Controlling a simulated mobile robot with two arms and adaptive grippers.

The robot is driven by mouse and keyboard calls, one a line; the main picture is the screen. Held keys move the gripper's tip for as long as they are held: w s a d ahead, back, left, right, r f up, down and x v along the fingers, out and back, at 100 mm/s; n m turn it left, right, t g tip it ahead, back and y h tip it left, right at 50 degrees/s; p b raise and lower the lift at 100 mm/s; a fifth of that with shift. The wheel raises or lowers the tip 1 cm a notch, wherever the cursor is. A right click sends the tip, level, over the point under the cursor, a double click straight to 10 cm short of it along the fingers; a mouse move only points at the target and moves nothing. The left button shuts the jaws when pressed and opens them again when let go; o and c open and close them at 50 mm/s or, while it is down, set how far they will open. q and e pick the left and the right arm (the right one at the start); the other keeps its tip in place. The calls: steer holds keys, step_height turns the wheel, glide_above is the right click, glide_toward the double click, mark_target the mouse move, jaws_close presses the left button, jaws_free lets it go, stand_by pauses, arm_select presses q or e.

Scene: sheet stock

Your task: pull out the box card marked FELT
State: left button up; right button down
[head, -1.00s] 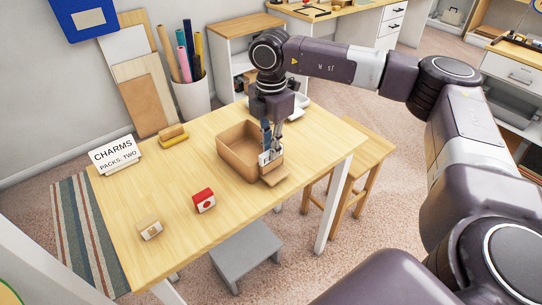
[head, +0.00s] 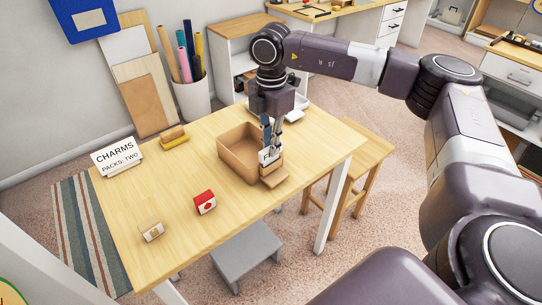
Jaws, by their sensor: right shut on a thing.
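A brown open box (head: 238,158) stands on the wooden table. A white card (head: 265,156) with dark lettering, only partly readable, shows at its front right corner. My right gripper (head: 270,151) points down there, shut on the card, and its fingers cover part of the lettering. A small wooden flap or ledge (head: 273,176) sticks out at the box's front, below the card. The box's inside looks empty where I can see it. My left gripper is not in view.
A sign reading CHARMS, PACKS: TWO (head: 117,157) stands at the table's left. A red and white block (head: 204,202), a pale block (head: 151,230) and a yellow-based wooden block (head: 174,137) sit apart. A stool (head: 352,175) stands right of the table.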

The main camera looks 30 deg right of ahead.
steer(key=shift+r+p, duration=1)
steer(key=shift+r, duration=0.65)
